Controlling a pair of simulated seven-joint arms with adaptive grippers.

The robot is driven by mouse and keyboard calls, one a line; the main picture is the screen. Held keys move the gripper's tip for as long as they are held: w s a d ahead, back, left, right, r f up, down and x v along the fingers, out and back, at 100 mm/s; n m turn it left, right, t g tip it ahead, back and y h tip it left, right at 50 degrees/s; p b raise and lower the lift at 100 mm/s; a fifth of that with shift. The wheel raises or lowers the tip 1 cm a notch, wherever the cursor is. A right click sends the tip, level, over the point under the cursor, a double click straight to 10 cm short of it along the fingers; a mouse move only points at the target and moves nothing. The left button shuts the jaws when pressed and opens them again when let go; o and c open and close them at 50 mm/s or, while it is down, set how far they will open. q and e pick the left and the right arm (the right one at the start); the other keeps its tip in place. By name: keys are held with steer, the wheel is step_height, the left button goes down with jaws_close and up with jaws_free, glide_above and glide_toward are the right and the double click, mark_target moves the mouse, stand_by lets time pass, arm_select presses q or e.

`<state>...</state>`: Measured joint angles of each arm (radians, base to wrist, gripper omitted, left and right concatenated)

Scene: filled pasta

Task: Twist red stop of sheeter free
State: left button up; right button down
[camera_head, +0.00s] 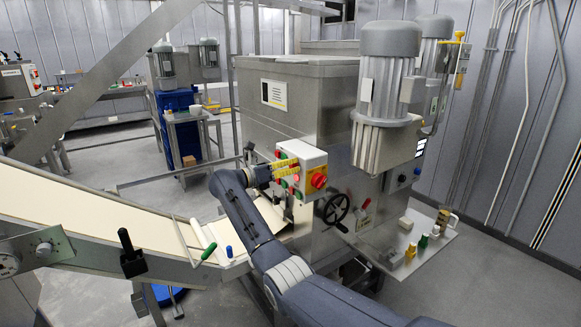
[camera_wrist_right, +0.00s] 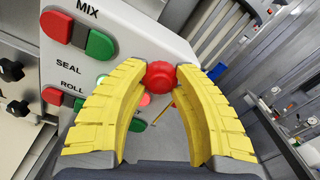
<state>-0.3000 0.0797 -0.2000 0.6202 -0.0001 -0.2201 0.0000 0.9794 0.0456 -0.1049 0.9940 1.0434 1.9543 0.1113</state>
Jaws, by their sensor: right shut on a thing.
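The control box (camera_head: 314,158) of the sheeter is a pale box on the machine's front in the head view. In the right wrist view its panel (camera_wrist_right: 62,75) reads MIX, SEAL and ROLL. The round red stop (camera_wrist_right: 160,75) sits between the tips of my right gripper (camera_wrist_right: 162,73), whose yellow ribbed fingers are shut on it from both sides. In the head view my right gripper (camera_head: 286,166) is at the front of the box, and its fingers cover part of the buttons. My left gripper is not in view.
A red rotary switch on yellow (camera_head: 319,181) is on the box's side. Below are a black handwheel (camera_head: 336,208) and a side shelf (camera_head: 433,241) with small items. A pale dough belt (camera_head: 90,222) slopes down from the left. Red and green buttons (camera_wrist_right: 99,45) lie near my fingers.

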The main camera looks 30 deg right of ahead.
steer(key=m, duration=0.6)
steer(key=shift+r+m, duration=0.1)
steer(key=shift+m, duration=0.3)
stand_by(0.3)
steer(key=c, duration=0.9)
jaws_free()
steer(key=a, duration=1.2)
steer(key=shift+s, duration=0.3)
